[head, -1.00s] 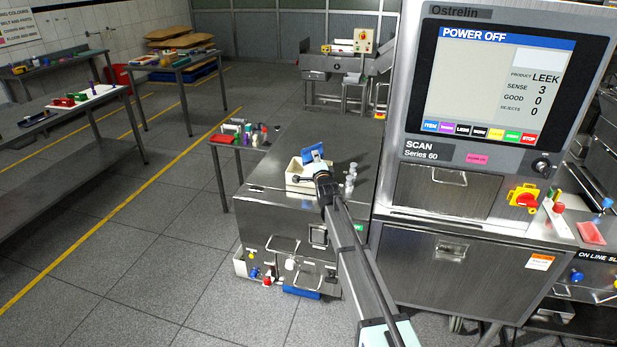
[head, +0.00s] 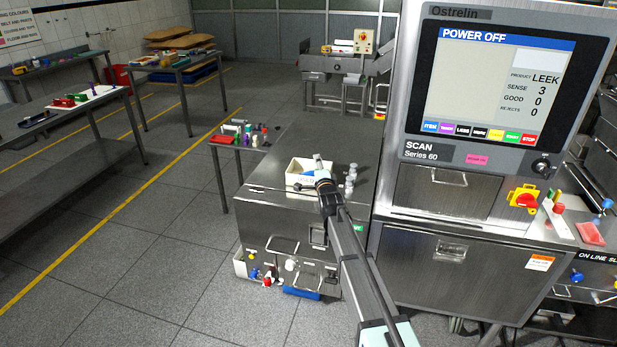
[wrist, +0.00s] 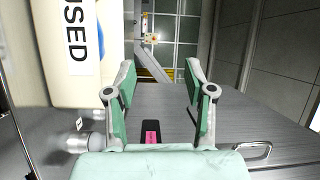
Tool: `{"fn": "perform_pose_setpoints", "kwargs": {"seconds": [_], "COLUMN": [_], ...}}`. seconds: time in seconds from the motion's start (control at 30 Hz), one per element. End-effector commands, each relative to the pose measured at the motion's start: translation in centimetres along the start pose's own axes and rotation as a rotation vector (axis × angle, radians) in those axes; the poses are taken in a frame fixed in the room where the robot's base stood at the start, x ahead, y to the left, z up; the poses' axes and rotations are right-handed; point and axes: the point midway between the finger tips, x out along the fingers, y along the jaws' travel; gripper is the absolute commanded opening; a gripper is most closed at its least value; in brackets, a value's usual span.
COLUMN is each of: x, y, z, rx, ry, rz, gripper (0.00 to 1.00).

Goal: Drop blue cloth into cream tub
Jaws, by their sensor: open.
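The cream tub (head: 298,180) stands on the steel cabinet top. In the wrist view its wall (wrist: 58,85) fills the upper left, with a white label reading "USED". My gripper (head: 320,162) is beside the tub's right part in the head view. In the wrist view my gripper (wrist: 160,75) has its two green-padded fingers apart with nothing between them. A small blue patch (head: 308,173) shows at the tub near the gripper; I cannot tell whether it is the blue cloth, which is otherwise hidden. A blue edge also shows by the label in the wrist view.
Several small metal weights or jars (head: 350,180) stand right of the tub. The inspection machine (head: 460,200) rises close on the right. A side table (head: 228,146) with small items stands behind left. The cabinet top is clear in front of the tub.

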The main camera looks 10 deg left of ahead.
Motion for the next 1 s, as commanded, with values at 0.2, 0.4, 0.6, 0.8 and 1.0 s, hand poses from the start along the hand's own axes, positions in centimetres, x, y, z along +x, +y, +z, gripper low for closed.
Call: {"fn": "perform_pose_setpoints", "kwargs": {"seconds": [0.2,0.4,0.6,0.8,1.0], "x": [-4.9,-7.3,-7.7,-7.7,-10.2], "y": [-0.1,-0.1,-0.1,0.0,0.8], "z": [0.0,0.0,0.0,0.0,1.2], "rx": [0.0,0.0,0.0,0.0,-0.065], "ry": [0.0,0.0,0.0,0.0,-0.021], "rz": [-0.001,-0.001,-0.001,-0.001,0.077], "gripper": [0.54,0.54,0.54,0.54,0.54]}}
